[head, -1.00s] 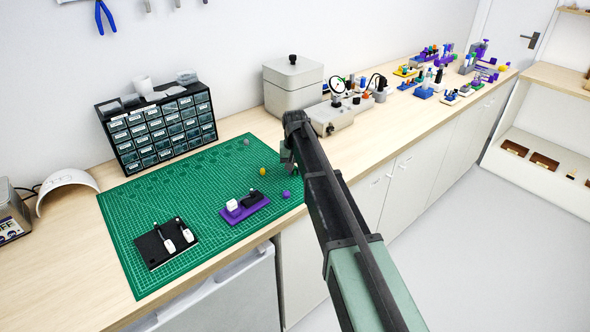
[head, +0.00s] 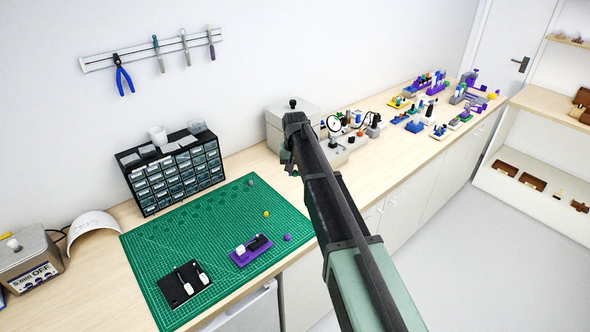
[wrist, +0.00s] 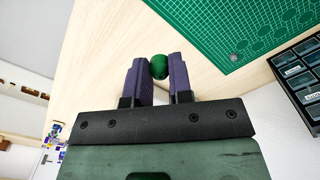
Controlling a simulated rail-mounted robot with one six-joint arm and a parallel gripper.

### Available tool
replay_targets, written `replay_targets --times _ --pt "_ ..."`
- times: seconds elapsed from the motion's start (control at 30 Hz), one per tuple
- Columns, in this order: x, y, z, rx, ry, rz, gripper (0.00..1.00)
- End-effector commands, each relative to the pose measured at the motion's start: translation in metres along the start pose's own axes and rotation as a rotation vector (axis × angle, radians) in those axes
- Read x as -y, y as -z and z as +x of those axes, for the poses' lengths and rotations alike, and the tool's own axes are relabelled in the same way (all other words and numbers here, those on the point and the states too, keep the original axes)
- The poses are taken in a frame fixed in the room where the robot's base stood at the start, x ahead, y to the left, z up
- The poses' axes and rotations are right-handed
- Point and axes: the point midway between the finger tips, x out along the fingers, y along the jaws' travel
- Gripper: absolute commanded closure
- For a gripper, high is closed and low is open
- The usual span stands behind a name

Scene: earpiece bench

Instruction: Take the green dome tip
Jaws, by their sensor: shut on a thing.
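The green dome tip (wrist: 159,66) is pinched between the two purple finger pads of my gripper (wrist: 157,72) in the wrist view. It sticks out a little past the fingertips, and part of it is hidden between the pads. In the wrist view, light wood bench top lies behind it. In the head view my gripper (head: 289,166) is over the bench, just right of the green cutting mat's far right corner. The arm hides most of the fingers there.
The green mat (head: 150,250) holds a purple block (head: 251,252), a black plate (head: 172,294), and small purple (head: 287,237), yellow (head: 266,213) and grey (head: 251,182) tips. A drawer cabinet (head: 174,175) stands behind it. A gauge device (head: 345,150) stands close behind the gripper.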

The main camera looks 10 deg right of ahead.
Motion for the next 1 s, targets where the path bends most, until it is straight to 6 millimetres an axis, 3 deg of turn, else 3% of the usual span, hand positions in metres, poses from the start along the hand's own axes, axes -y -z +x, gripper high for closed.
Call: replay_targets --times 0.6,1.0 --pt "0.000 0.000 -0.029 0.000 0.000 0.000 1.00" --pt "0.000 0.000 -0.028 0.000 0.000 0.000 1.00"
